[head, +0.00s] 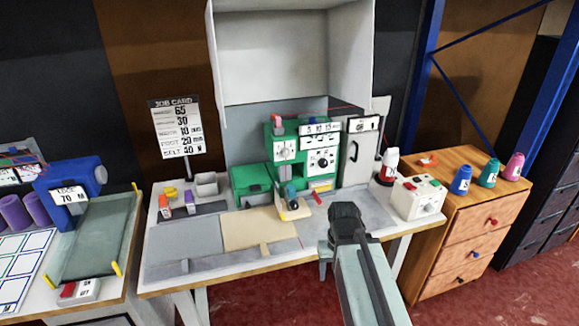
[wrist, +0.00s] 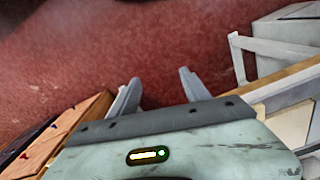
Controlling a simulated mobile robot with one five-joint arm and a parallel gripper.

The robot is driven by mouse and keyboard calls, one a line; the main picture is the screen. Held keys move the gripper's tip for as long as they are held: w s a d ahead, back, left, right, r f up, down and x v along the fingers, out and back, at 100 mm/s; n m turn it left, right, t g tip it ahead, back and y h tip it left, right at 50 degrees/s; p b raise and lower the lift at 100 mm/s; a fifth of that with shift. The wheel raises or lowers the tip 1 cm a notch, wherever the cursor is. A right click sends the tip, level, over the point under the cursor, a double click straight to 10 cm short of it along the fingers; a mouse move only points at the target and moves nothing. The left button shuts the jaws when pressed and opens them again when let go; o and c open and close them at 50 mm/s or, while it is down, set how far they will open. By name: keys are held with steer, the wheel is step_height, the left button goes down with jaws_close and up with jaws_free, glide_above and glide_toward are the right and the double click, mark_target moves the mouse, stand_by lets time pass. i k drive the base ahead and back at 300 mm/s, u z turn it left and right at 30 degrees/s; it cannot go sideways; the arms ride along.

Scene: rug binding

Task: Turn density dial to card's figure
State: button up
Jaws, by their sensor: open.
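The job card (head: 175,127) stands upright on a post at the back left of the bench. Its figures read 65, 30, 10, 20 and 40; the lower labels look like FOOT and BELT, and the upper labels are too small to read surely. The green machine (head: 255,180) carries a black-marked dial (head: 322,160) on its right panel and another white dial plate (head: 285,149) to its left. I cannot tell which is the density dial or its setting. My gripper (head: 345,215) is in front of the bench's front edge, apart from the machine; in the wrist view my gripper (wrist: 160,84) is open and empty above red floor.
A white control box (head: 415,200) with a knob sits at the bench's right. A wooden drawer cabinet (head: 465,240) with several coloured cones stands beside it. A blue machine (head: 75,180) is on the left table. Red floor (head: 270,305) lies open in front.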

mark_target(323, 163)
steer(key=u, duration=2.8)
steer(key=k, duration=0.65)
steer(key=z, duration=1.2)
steer(key=i, duration=1)
steer(key=u, duration=0.05)
